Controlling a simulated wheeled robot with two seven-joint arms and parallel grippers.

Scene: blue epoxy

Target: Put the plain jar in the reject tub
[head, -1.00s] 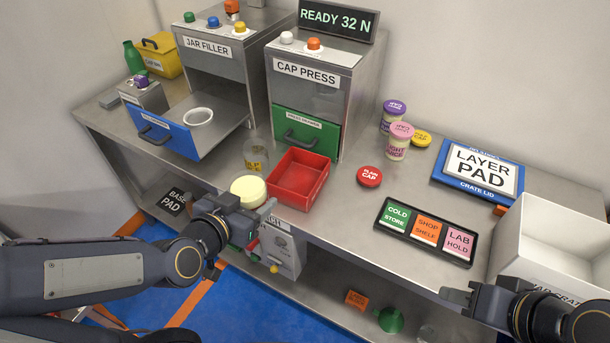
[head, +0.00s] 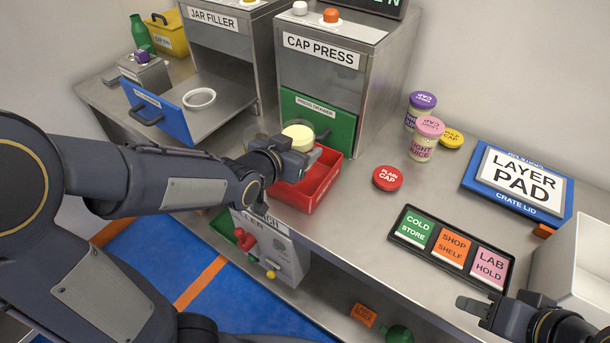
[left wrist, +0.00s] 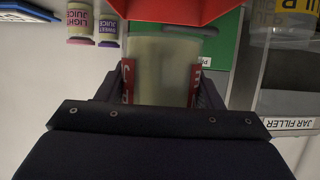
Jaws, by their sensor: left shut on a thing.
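The red reject tub (head: 322,186) sits on the bench in front of the green press drawer. In the head view the jar overlaps the tub's back left part and seems raised; its exact height is unclear. The tub (left wrist: 170,10) also shows beside the jar in the left wrist view. My right gripper (head: 474,306) is over the bench's front right, its opening unclear.
The green press drawer (head: 318,122) is close behind the jar. The jar filler's blue-fronted drawer (head: 158,115) stands open at left.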

